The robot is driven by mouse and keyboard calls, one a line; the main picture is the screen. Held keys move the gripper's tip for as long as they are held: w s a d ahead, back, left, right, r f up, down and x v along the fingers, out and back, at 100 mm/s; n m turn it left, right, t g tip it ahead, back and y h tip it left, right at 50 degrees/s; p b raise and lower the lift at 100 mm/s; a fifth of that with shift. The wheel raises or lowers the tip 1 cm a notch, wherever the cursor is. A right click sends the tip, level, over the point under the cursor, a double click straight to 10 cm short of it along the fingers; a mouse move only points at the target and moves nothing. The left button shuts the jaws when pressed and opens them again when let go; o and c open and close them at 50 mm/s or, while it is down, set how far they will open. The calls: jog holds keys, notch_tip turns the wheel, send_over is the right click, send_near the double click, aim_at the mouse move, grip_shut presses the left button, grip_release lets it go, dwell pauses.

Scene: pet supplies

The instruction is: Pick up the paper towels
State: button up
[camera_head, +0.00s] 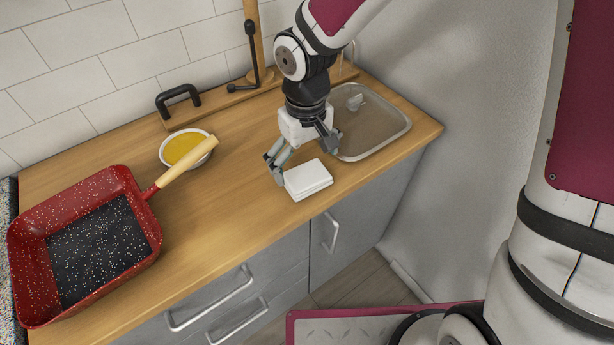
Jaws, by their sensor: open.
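A small white stack of folded paper towels (308,181) lies on the wooden counter near its front edge, left of the sink. My gripper (303,162) comes down from above at the back of the stack. Its fingers are spread apart, with the left fingertip close by the stack's left back corner and the right finger by its right back side. I cannot tell whether either finger touches the stack. Nothing shows held between the fingers.
A red speckled square pan (97,240) fills the counter's left, its wooden handle reaching over a white bowl (186,148) of yellow contents. A sink (372,126) lies right. Behind are a black handle (178,101) and a wooden post (254,40). Counter between pan and stack is clear.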

aim_at(307, 174)
jog(key=shift+d+f, duration=0.1)
jog(key=shift+f, duration=1.9)
jog(key=c, duration=0.9)
jog(key=shift+r, duration=0.15)
jog(key=shift+r, duration=0.65)
notch_tip(307, 174, up, 2)
jog(key=shift+s+r, duration=0.1)
jog(key=shift+r, duration=0.05)
jog(key=s+a, duration=0.2)
jog(key=s, duration=0.2)
jog(key=s+a+b, duration=0.1)
jog(key=s+a, duration=0.1)
jog(key=s, duration=0.3)
jog(key=s+a+r, duration=0.1)
jog(key=s+a, duration=0.1)
jog(key=s, duration=0.3)
jog(key=shift+s+a+r, duration=0.1)
jog(key=shift+s+a, duration=0.15)
jog(key=shift+a, duration=0.05)
